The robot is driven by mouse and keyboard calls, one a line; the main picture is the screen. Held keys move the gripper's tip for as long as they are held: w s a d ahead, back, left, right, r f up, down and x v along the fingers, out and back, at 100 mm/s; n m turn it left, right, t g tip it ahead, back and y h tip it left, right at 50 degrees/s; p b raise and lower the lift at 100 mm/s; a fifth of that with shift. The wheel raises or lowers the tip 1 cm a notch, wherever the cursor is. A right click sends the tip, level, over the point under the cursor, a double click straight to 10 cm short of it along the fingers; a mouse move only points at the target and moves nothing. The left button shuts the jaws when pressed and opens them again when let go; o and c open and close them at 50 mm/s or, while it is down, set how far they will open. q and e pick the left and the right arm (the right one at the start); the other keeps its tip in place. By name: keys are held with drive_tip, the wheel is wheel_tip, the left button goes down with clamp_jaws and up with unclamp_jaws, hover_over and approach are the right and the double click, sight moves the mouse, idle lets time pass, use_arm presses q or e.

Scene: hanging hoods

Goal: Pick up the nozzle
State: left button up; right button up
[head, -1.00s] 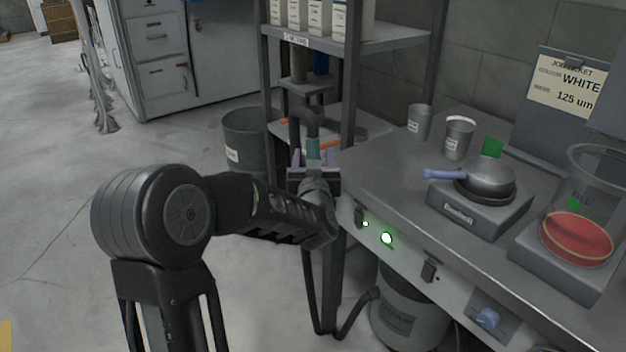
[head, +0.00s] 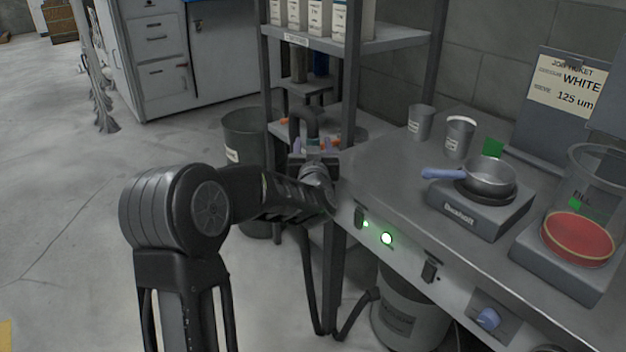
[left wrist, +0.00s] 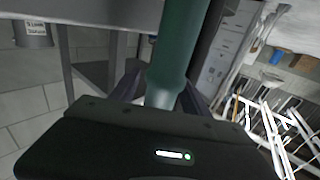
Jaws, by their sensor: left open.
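The nozzle, a teal-green tube (left wrist: 182,42), crosses the upper middle of the left wrist view. It stands in front of my left gripper (left wrist: 163,88) and appears to lie between its spread fingers. In the head view only a small teal part (head: 313,142) shows under the looped dark hose (head: 303,115), by the bench's left corner. My left gripper (head: 314,158) is open there, right at the nozzle, and its own wrist hides the lower part. I cannot tell whether the fingers touch it. My right gripper is not in view.
The steel bench (head: 385,175) begins just right of my left gripper, with cups, a pan (head: 490,178) on a hotplate and a jar. A shelf rack (head: 352,75) stands close behind. A grey bin (head: 245,140) is to the left. The floor at left is clear.

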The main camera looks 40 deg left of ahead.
use_arm(q)
clamp_jaws()
idle(0.6)
